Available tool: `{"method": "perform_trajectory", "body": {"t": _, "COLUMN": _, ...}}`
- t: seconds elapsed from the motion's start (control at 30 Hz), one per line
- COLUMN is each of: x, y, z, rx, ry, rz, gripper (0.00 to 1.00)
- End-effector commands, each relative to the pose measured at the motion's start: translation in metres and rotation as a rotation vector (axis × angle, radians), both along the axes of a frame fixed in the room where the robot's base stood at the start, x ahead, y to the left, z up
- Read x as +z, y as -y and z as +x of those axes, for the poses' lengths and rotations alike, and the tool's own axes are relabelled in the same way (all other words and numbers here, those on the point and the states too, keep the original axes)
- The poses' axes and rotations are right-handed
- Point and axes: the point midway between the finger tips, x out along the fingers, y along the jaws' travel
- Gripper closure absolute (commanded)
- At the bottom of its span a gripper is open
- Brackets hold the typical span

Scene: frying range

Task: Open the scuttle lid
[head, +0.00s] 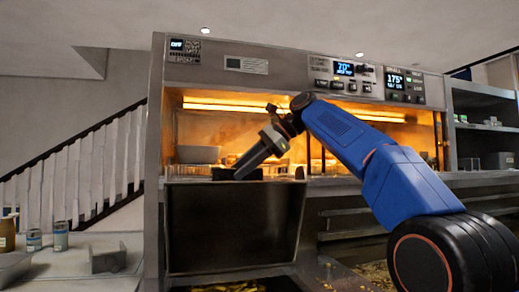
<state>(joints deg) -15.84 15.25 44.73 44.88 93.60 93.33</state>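A dark metal panel, which looks like the scuttle lid (235,228), stands nearly upright in the middle of the head view. Chips (235,288) show below its lower edge at the bottom of the picture. My gripper (238,174) is at the panel's top edge, reaching down to it from the upper right. A dark piece there hides its fingertips or merges with them. I cannot tell whether the fingers are shut on the edge or a handle, or just beside it.
The lit, glazed cabinet (225,125) is behind my gripper, with a pale bowl (198,154) at its left. The control panel (365,78) runs above. On the left counter (85,270) stand cans (60,236), a bottle (7,234) and a small metal container (108,258).

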Motion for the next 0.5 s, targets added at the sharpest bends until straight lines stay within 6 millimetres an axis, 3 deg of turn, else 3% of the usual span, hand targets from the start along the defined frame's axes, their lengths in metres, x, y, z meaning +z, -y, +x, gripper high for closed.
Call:
{"method": "perform_trajectory", "body": {"t": 0.3, "x": 0.047, "y": 0.047, "z": -0.011, "rx": -0.001, "ry": 0.013, "rz": 0.011, "gripper": 0.66}}
{"method": "perform_trajectory", "body": {"t": 0.5, "x": 0.064, "y": 0.065, "z": -0.016, "rx": 0.001, "ry": 0.015, "rz": 0.014, "gripper": 0.66}}
